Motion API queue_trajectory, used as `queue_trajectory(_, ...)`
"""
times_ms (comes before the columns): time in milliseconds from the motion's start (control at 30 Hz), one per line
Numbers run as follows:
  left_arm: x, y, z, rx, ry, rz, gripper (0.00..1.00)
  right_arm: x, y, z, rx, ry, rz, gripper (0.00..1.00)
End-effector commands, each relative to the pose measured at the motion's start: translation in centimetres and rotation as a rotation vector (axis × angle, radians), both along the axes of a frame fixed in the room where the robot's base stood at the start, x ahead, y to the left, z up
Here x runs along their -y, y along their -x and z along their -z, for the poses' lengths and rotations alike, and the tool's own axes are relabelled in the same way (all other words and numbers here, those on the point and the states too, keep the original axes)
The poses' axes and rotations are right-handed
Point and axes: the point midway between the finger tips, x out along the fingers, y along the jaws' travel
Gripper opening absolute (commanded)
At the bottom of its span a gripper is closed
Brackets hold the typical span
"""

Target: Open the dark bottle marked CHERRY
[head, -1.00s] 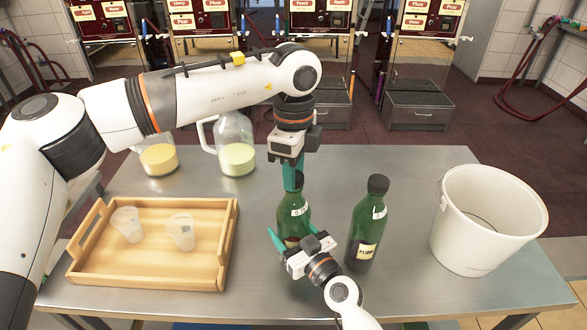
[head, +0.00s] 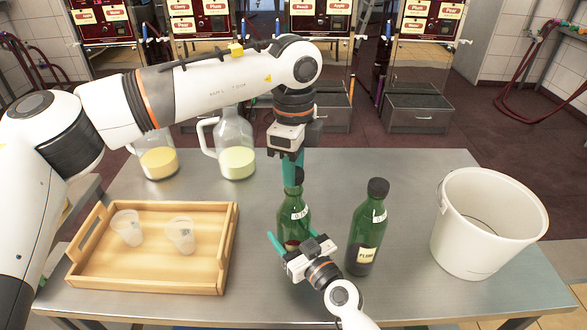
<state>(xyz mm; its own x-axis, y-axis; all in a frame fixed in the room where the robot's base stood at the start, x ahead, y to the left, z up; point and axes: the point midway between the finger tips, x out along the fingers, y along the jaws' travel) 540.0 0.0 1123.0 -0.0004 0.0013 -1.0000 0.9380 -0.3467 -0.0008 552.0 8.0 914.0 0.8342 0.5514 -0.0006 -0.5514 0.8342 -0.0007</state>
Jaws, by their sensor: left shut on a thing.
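A dark green bottle (head: 294,216) stands upright at the middle of the table. Its lower label is mostly hidden by my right gripper, so I cannot read its name. My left gripper (head: 292,178) points straight down over the bottle's top and is shut on its dark cap. The fingers hide most of the cap, and I cannot tell whether it is clear of the neck. My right gripper (head: 291,239) is low at the bottle's front, with its teal fingers to either side of the body. I cannot tell whether they touch it.
A second green bottle (head: 367,232), labelled PLUM and capped, stands close on the right. A white bucket (head: 485,235) is farther right. A wooden tray (head: 150,282) with two clear cups is at left. Two jugs of pale yellow liquid (head: 237,162) (head: 159,163) stand behind it.

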Motion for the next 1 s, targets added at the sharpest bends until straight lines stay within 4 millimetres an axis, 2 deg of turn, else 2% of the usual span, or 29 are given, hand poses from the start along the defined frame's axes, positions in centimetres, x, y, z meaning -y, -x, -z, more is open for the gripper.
queue_trajectory(467, 0.0, 0.0, -0.5, 0.000, 0.001, 0.001, 0.08, 0.0, 0.0, 0.1, -0.002, 0.002, 0.000, 0.02)
queue_trajectory(567, 0.0, 0.0, -1.2, 0.002, 0.002, 0.000, 0.08, 0.0, 0.0, 0.1, -0.002, 0.002, 0.000, 0.02)
queue_trajectory(800, 0.0, 0.0, -4.1, 0.002, 0.001, -0.001, 0.08, 0.0, 0.0, 0.1, -0.002, 0.002, 0.000, 0.02)
queue_trajectory(1000, 0.0, 0.0, -4.4, 0.000, 0.001, 0.001, 0.08, 0.0, 0.0, 0.1, -0.002, 0.002, 0.000, 0.02)
